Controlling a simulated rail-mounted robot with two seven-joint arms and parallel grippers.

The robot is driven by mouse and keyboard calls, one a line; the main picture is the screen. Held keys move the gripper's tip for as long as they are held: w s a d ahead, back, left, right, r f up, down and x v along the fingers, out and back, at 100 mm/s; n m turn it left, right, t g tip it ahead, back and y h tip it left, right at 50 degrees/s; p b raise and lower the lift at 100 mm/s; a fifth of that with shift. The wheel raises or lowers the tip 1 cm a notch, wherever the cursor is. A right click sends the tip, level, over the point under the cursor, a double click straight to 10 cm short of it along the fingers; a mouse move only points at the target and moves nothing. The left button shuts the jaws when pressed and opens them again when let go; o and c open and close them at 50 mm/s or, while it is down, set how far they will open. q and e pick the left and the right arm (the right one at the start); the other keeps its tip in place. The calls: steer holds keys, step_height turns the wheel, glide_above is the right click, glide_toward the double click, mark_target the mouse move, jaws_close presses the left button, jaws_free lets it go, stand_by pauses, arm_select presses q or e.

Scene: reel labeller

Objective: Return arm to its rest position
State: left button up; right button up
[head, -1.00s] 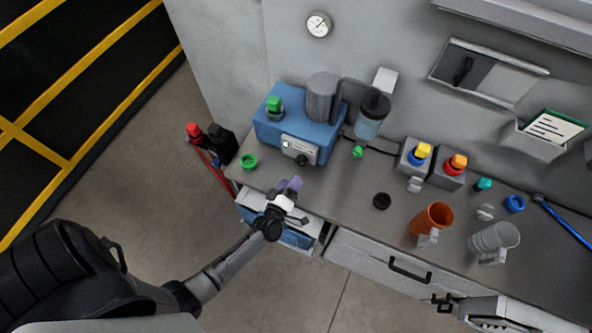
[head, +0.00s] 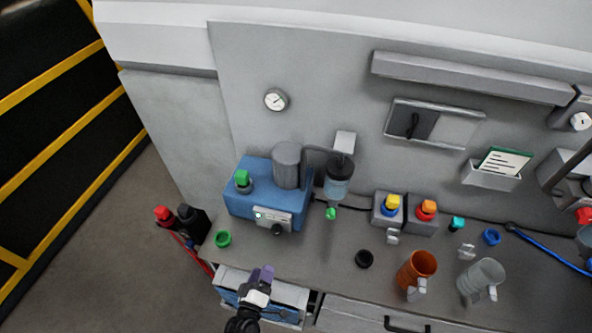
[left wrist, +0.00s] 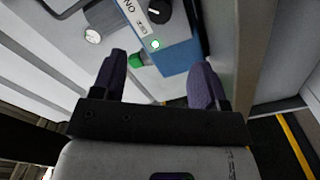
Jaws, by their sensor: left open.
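My left gripper (head: 260,281) is at the bottom of the head view, in front of the bench's front edge, over the blue-and-white drawer front (head: 290,293). Its purple-grey fingers show well apart in the left wrist view (left wrist: 161,78), with nothing between them. Most of my left arm is below the head picture. My right gripper is in neither current view.
A blue machine (head: 258,205) stands on the bench (head: 330,262), beyond my left gripper. A green ring (head: 223,239), black ring (head: 364,259), orange mug (head: 415,268) and grey mug (head: 484,279) stand along the bench. Open floor (head: 110,270) lies to the left.

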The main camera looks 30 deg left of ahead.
arm_select(q)
steer(key=s+d+r+m+g+h, duration=0.35)
steer(key=d+m+g+h, duration=0.25)
steer(key=d+m+h, duration=0.4)
steer(key=s+a+r+m+g+y, duration=0.2)
steer(key=s+r+m+g, duration=0.15)
steer(key=s, duration=0.35)
steer(key=s+a+r+m+g+y, duration=0.2)
steer(key=s+r+m+g, duration=0.15)
steer(key=s, duration=0.25)
step_height(320, 180, up, 16)
steer(key=p, duration=1.7)
steer(key=shift+r+g, duration=0.15)
steer(key=shift+g, duration=0.15)
steer(key=shift+a, duration=0.1)
